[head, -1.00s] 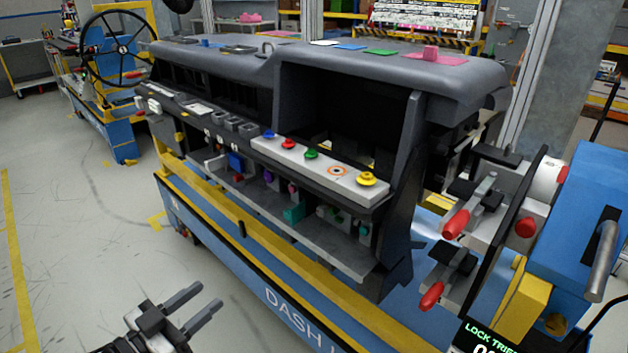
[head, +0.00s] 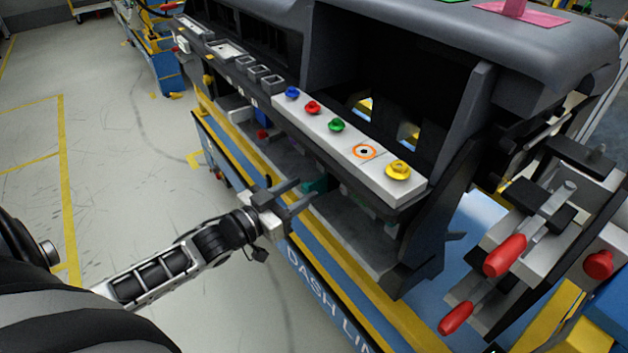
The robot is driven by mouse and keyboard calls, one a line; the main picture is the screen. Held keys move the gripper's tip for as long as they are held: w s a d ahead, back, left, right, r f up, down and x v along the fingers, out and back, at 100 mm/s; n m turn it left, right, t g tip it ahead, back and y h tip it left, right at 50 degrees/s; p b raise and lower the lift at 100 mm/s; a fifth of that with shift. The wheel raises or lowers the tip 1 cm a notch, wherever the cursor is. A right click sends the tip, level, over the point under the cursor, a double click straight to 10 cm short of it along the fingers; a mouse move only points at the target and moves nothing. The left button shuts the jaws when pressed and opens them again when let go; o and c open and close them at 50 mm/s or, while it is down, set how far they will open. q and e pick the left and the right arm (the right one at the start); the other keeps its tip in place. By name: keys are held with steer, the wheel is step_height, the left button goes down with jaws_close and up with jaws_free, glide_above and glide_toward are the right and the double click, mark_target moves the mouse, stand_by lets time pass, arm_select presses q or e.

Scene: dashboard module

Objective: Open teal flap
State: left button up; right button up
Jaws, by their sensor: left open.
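The teal flap (head: 319,183) shows as a small teal patch low under the dashboard module (head: 460,45), above its lower shelf. My left gripper (head: 303,191) is open and empty, with its two dark fingers pointing at the flap. The fingertips overlap the near side of the flap in the picture, and part of it is hidden. I cannot tell whether they touch it. My right gripper is out of view.
A pale panel with blue, red, green and yellow knobs (head: 398,170) overhangs the shelf (head: 350,238). A yellow rail (head: 395,322) runs along the cart's front. Red-handled clamps (head: 505,256) stand at the right. The floor at left is clear.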

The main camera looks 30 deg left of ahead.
mark_target(303, 188)
arm_select(q)
steer(key=shift+x, duration=2.4)
jaws_close()
steer(key=shift+a, duration=0.1)
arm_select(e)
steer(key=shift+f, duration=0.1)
